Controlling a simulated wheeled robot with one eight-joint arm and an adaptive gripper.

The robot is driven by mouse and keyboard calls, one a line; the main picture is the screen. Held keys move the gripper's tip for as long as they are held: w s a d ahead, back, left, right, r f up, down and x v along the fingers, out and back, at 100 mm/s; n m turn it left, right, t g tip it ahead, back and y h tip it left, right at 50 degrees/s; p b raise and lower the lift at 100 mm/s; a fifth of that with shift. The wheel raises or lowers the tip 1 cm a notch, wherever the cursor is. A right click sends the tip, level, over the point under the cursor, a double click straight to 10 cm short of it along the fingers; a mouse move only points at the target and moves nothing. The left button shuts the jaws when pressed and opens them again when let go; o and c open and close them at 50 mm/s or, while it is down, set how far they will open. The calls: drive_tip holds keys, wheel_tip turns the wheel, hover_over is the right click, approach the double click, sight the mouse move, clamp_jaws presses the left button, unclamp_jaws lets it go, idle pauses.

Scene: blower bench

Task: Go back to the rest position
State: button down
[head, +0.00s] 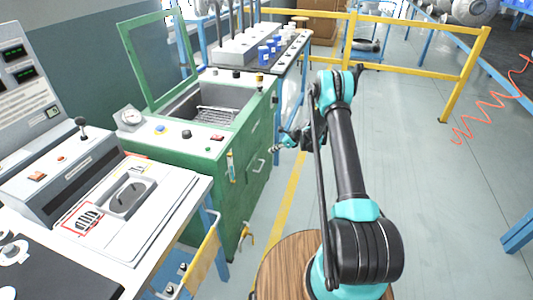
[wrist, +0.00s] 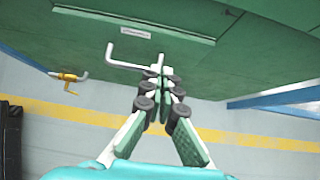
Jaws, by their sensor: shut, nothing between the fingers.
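My arm stands on a round wooden base at the lower middle of the head view and reaches forward. My gripper (head: 278,148) is beside the front of the green cabinet (head: 203,190). In the wrist view my gripper (wrist: 160,82) has its fingertips together with nothing between them. The tips overlap a white bent handle (wrist: 126,55) on the green panel in that picture. I cannot tell whether they touch it.
The cabinet's green framed lid (head: 152,62) stands open over a basin with a wire basket (head: 210,114). A yellow-handled valve (head: 246,236) sticks out low. A yellow railing (head: 420,73) stands at the back. The grey floor on the right is mostly clear.

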drive_tip(key=s+d+r+n+h, duration=0.1)
drive_tip(key=s+d+r+n, duration=0.3)
drive_tip(key=r, duration=0.5)
drive_tip(key=s+d+r+n+h, duration=0.1)
drive_tip(key=s+d+r+n, duration=0.15)
drive_tip(key=s+r, duration=0.5)
drive_tip(key=s+d+r+n+h, duration=0.3)
drive_tip(key=s+r+n, duration=0.1)
drive_tip(key=s+r, duration=0.6)
drive_tip(key=s+d+n+h, duration=0.1)
drive_tip(key=s+d+n, duration=0.2)
drive_tip(key=s, duration=1.1)
drive_tip(key=s+d+f+n+t+h, duration=0.1)
drive_tip(key=s+d+n+h, duration=0.1)
drive_tip(key=s+n, duration=0.6)
drive_tip(key=s+d, duration=0.1)
drive_tip(key=s, duration=0.4)
drive_tip(key=shift+s+d+h, duration=0.3)
drive_tip(key=shift+s, duration=0.05)
